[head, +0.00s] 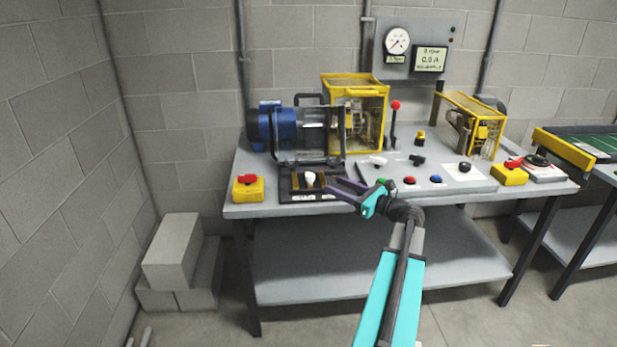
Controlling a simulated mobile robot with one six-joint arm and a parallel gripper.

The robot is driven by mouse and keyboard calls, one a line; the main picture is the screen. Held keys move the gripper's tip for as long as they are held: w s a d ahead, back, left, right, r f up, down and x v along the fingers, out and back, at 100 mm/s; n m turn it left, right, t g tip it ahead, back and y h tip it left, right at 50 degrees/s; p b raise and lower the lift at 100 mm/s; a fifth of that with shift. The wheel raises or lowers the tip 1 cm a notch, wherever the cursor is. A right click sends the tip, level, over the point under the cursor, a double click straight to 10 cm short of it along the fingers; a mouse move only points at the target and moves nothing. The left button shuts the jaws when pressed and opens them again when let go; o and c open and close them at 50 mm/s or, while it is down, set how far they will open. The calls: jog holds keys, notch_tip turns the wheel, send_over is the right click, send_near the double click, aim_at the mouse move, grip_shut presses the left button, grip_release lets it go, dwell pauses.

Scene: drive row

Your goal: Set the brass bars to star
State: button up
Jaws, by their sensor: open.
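A dark terminal board (287,196) lies at the front left of the bench, with white labels along its front edge. Narrow brass-coloured bars (295,182) show on it, too small to tell how they are set.
A blue motor (265,128) and a yellow cage (357,92) stand behind the board. A yellow box with a red switch (248,188) sits to its left. Coloured buttons (409,181) lie to the right of my gripper. Grey blocks (180,252) are on the floor at left.

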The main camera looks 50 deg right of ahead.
aim_at(310, 174)
jog(key=w, duration=0.8)
jog(key=w+a, duration=0.1)
jog(key=w, duration=0.3)
jog(key=shift+w, duration=0.2)
grip_shut()
